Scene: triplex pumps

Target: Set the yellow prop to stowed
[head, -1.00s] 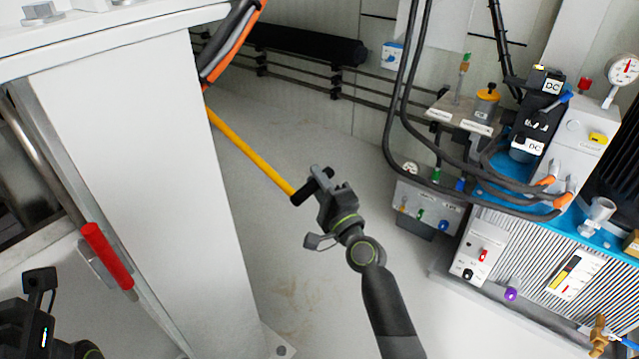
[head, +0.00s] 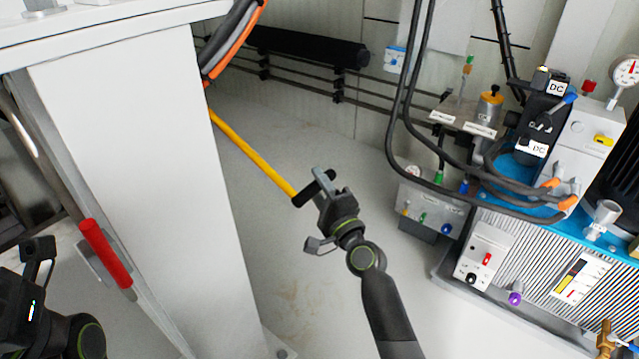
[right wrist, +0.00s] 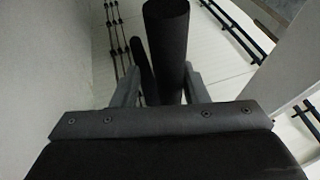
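The yellow prop (head: 252,154) is a thin yellow rod that slants down to the right from the edge of the white cabinet. Its lower end meets a black cylindrical handle (head: 303,196). My right gripper (head: 321,183) is at this handle. In the right wrist view, the dark handle (right wrist: 167,45) shows between the two grey fingers (right wrist: 160,85). A gap shows on its left side, and it lies close to the right finger. The fingers look open around it. My left gripper (head: 36,262) shows only in part at the lower left edge, away from the prop.
The white cabinet (head: 140,180) with a red handle (head: 105,253) fills the left. The pump unit (head: 560,230), with gauges and black hoses (head: 405,110), stands at the right. A black roll (head: 310,48) runs along the back wall. Light floor lies between.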

